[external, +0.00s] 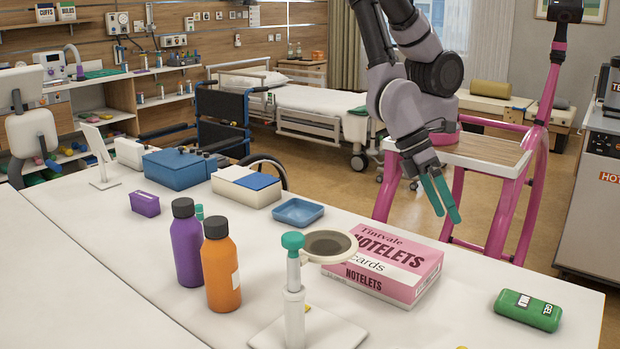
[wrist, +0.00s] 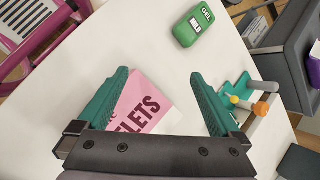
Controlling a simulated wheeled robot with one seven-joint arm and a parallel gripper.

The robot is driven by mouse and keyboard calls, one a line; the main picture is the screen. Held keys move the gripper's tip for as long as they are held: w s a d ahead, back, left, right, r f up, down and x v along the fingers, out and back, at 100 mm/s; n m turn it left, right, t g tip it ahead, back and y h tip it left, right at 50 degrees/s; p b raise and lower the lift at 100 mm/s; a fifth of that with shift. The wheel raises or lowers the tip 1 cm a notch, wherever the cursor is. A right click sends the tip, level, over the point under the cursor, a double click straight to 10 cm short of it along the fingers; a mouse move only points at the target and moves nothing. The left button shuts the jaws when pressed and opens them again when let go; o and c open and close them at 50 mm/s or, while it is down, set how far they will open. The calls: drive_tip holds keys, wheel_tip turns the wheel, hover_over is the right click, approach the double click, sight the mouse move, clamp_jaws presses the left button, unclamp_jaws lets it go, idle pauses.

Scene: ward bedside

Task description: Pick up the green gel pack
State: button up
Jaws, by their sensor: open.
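The green gel pack (external: 528,309) lies flat on the white table (external: 130,255) near its right end, with a white label reading GEL. In the wrist view the gel pack (wrist: 193,24) is near the top, beyond the fingertips. My gripper (external: 440,205) hangs above the far side of the table, up and to the left of the gel pack in the external view. Its teal fingers are apart and empty; the open gripper (wrist: 160,80) also shows in the wrist view. A pink NOTELETS box (external: 385,262) lies on the table left of the gel pack.
A stand with a round dish (external: 328,246) rises in front of the pink box. An orange bottle (external: 221,275) and a purple bottle (external: 186,245) stand further left, with a blue tray (external: 298,212) behind. The table around the gel pack is clear.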

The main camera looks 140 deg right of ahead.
sight(526, 302)
drive_tip(key=w+a+f+m+y, duration=0.25)
drive_tip(key=a+m+y, duration=0.55)
drive_tip(key=a, duration=0.6)
drive_tip(key=shift+m+t+h, duration=0.4)
drive_tip(key=shift+m, duration=0.1)
drive_tip(key=f, duration=0.6)
drive_tip(key=s+f, duration=0.1)
drive_tip(key=f, duration=0.2)
drive_tip(key=shift+a+f, duration=0.1)
drive_tip(key=shift+a, duration=0.15)
drive_tip(key=x, duration=0.6)
drive_tip(key=shift+a+f, duration=0.15)
drive_tip(key=shift+a, duration=0.1)
drive_tip(key=c, duration=1.4)
